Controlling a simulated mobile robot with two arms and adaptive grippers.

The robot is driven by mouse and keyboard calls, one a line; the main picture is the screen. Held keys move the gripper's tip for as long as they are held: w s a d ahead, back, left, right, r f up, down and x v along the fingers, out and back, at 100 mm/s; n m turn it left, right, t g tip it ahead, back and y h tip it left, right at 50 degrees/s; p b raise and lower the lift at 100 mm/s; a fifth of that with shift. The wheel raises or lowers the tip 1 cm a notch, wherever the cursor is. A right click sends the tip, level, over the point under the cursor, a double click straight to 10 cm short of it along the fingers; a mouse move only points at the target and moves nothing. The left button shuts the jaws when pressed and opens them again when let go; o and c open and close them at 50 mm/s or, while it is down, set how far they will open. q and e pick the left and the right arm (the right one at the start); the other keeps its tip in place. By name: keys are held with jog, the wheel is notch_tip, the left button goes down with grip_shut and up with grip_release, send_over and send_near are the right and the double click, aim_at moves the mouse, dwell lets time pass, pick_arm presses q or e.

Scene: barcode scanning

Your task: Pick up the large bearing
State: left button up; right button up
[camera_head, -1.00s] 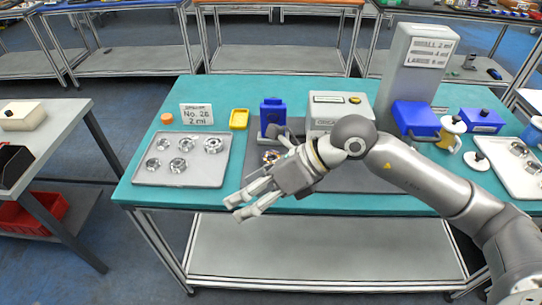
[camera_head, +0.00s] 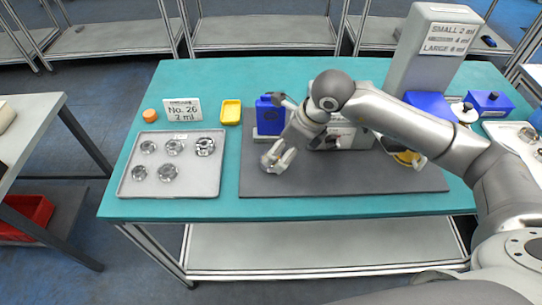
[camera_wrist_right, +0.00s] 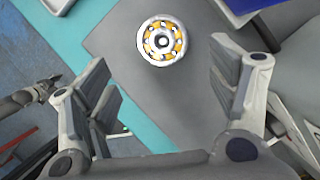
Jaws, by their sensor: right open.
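A round bearing with a metallic ring and yellow-orange parts around its dark centre shows in the right wrist view (camera_wrist_right: 161,40), on the grey mat (camera_head: 340,180). My right gripper (camera_head: 277,160) is low over the left part of the mat. In the right wrist view its two fingers (camera_wrist_right: 168,92) are spread wide, with nothing between them; the bearing is beyond the tips, between their lines. In the head view the gripper mostly hides this bearing. A dark jointed part (camera_wrist_right: 32,95) at the wrist view's left edge looks like my left gripper; its fingers are unclear.
A grey tray (camera_head: 130,187) with several metallic bearings is left of the mat. A blue container (camera_head: 269,116) stands just behind the gripper, beside a yellow dish (camera_head: 231,112). A tall grey block (camera_head: 432,60) is at the back right. The mat's front is clear.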

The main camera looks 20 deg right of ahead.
aim_at(274, 162)
jog(key=shift+w+a+f, duration=0.1)
jog(key=shift+f, duration=0.25)
jog(key=shift+w+a+f, duration=0.1)
jog(key=shift+w+f, duration=0.05)
jog(key=shift+f, duration=0.1)
jog(key=p+x, duration=0.1)
jog(key=x, duration=0.2)
jog(key=p+x, duration=0.1)
jog(key=shift+w+p, duration=0.3)
jog(key=shift+w+a+f, duration=0.1)
jog(key=shift+f, duration=0.35)
jog(key=c, duration=1.2)
pick_arm(q)
notch_tip(274, 162, up, 3)
jog(key=shift+f, duration=0.15)
pick_arm(e)
jog(key=shift+c, duration=0.3)
